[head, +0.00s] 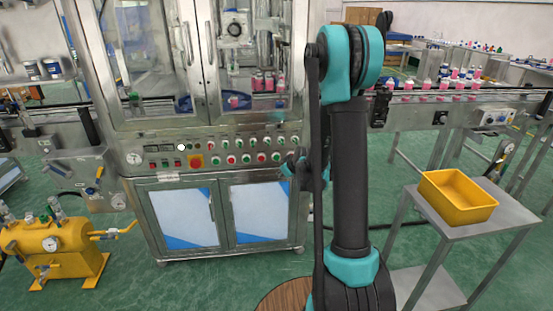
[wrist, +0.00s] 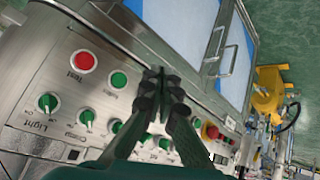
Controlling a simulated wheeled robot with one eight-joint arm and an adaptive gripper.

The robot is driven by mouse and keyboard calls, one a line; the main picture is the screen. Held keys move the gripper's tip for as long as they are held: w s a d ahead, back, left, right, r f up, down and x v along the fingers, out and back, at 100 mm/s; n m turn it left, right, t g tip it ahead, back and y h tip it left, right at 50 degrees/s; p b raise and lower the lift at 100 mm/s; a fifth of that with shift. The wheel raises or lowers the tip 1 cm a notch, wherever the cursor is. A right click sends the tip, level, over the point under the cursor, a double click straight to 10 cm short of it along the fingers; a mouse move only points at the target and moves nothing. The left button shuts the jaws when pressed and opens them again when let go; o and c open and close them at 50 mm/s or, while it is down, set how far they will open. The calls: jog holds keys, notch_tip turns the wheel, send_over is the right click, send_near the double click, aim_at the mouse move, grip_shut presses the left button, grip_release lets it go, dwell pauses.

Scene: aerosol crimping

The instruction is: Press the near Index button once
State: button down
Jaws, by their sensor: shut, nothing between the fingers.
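In the wrist view, a round green button (wrist: 118,80) sits on the steel control panel (wrist: 25,85), with a small label below it that seems to read Index. A red button (wrist: 83,61) labelled Test is beside it. My gripper (wrist: 162,76) is shut and empty, its fingertips to the right of the green button in that view. Contact with the panel cannot be told. In the head view, my gripper (head: 296,166) is partly hidden by my arm, near the right end of the panel (head: 135,171).
Several green knobs (wrist: 48,102) and a red emergency stop (wrist: 210,132) share the panel. In the head view, cabinet doors (head: 183,218) lie below it. A yellow bin (head: 458,196) on a side table (head: 500,217) stands at right. Green floor is open in front.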

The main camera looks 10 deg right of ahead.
jog(key=shift+w+f, duration=0.35)
jog(key=shift+w, duration=0.4)
send_near(278, 160)
jog(key=shift+w+a+f, duration=0.45)
jog(key=shift+f, duration=0.35)
jog(key=shift+w+a+f, duration=0.45)
jog(key=shift+f, duration=0.4)
jog(key=shift+w+a+f, duration=0.45)
jog(key=shift+w+f, duration=0.05)
jog(key=shift+f, duration=0.3)
jog(key=shift+w, duration=0.1)
jog(key=shift+w, duration=0.3)
